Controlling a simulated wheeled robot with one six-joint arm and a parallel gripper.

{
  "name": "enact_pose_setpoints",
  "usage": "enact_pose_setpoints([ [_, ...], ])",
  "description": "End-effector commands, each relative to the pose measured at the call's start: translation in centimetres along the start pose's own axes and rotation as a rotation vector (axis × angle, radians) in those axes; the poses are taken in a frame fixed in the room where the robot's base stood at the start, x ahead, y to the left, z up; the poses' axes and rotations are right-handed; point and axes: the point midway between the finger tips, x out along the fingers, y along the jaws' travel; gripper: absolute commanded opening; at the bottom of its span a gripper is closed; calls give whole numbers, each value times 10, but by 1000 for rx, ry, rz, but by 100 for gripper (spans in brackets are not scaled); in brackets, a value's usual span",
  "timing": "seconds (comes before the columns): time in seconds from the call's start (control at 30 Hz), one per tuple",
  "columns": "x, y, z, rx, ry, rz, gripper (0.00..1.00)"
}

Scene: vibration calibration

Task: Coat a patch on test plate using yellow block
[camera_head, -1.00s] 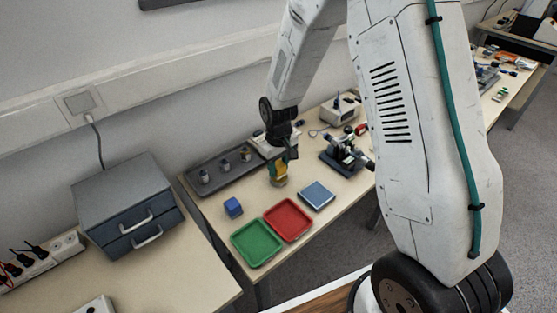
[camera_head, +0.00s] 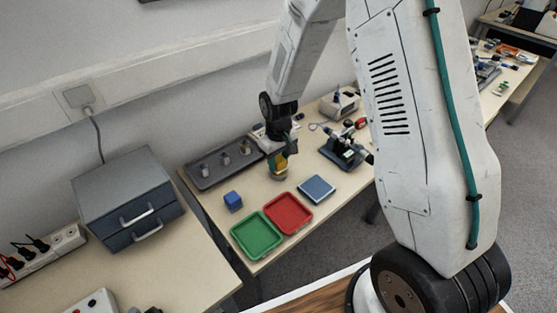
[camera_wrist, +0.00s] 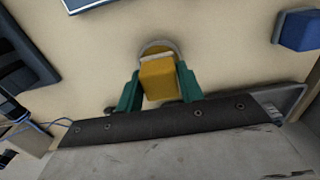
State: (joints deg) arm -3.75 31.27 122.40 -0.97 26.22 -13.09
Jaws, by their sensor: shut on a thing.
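My gripper (camera_wrist: 160,88) is shut on the yellow block (camera_wrist: 157,80), with a green finger on each side of it. In the head view my gripper (camera_head: 278,160) points down over the table, left of the blue-grey test plate (camera_head: 317,189). A small round dish (camera_wrist: 157,46) shows just under and beyond the block; it also shows in the head view (camera_head: 279,176). I cannot tell whether the block touches it. The plate's edge (camera_wrist: 88,4) shows at the top left of the wrist view.
A red tray (camera_head: 288,229) and a green tray (camera_head: 257,251) lie at the front of the table. A blue cube (camera_head: 233,201) stands at the left. A dark rack (camera_head: 208,176) with metal weights is behind. A dark device (camera_head: 342,155) stands at the right.

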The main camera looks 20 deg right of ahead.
Motion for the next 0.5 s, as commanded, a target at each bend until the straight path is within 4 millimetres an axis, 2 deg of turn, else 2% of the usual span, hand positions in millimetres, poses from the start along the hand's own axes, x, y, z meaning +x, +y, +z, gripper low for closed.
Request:
enact_pose_setpoints([
  [0.5,7,0,0,0,0,0,19],
])
